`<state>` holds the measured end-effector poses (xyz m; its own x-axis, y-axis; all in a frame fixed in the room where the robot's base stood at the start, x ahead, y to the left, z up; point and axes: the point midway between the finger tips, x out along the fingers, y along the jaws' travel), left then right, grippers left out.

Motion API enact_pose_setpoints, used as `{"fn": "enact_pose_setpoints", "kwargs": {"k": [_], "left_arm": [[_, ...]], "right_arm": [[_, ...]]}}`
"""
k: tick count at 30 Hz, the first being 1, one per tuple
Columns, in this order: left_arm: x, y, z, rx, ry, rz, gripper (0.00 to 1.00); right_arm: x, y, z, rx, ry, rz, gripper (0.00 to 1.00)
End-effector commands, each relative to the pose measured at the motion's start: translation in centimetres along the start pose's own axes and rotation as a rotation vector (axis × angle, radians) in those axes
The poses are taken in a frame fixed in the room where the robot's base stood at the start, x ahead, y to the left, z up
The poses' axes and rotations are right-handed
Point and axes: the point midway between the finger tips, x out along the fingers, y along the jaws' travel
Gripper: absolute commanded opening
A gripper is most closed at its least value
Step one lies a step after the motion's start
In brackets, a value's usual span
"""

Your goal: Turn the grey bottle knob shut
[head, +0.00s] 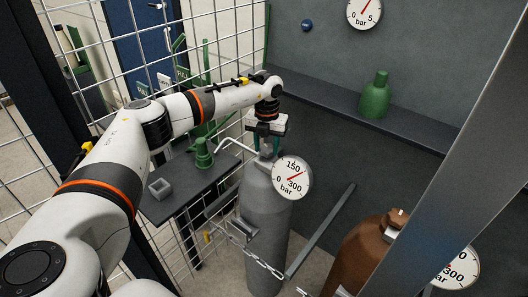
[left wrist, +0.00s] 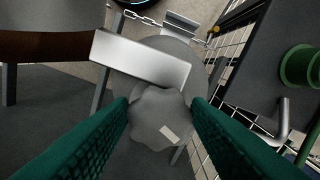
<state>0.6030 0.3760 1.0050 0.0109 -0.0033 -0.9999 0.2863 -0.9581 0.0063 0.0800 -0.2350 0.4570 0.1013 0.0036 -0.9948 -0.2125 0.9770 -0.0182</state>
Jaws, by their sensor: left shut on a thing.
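The grey bottle (head: 265,220) stands upright in the middle of the head view, with a round gauge (head: 291,178) at its top whose red needle points up and right. My left gripper (head: 266,146) is over the bottle's top, pointing down. In the left wrist view the grey lobed knob (left wrist: 158,118), with a small pale mark, sits between the two green fingers, which touch its sides. The left gripper is shut on it. In the head view the knob is mostly hidden by the gripper. My right gripper is not in view.
A chain (head: 250,256) crosses the grey bottle's front. A brown bottle (head: 362,255) stands at lower right, behind a slanting grey post (head: 450,150). A small shelf (head: 185,188) with a green piece (head: 203,155) is at left. A green bottle (head: 375,97) stands on the back ledge.

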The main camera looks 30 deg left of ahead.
Motion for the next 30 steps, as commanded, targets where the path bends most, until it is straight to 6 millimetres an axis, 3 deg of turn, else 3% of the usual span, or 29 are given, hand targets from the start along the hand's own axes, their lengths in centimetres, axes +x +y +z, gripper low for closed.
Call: {"fn": "enact_pose_setpoints", "kwargs": {"k": [30], "left_arm": [[0.0, -0.3, 0.0, 0.883, -0.005, -0.003, 0.21]], "right_arm": [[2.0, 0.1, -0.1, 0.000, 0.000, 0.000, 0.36]]}}
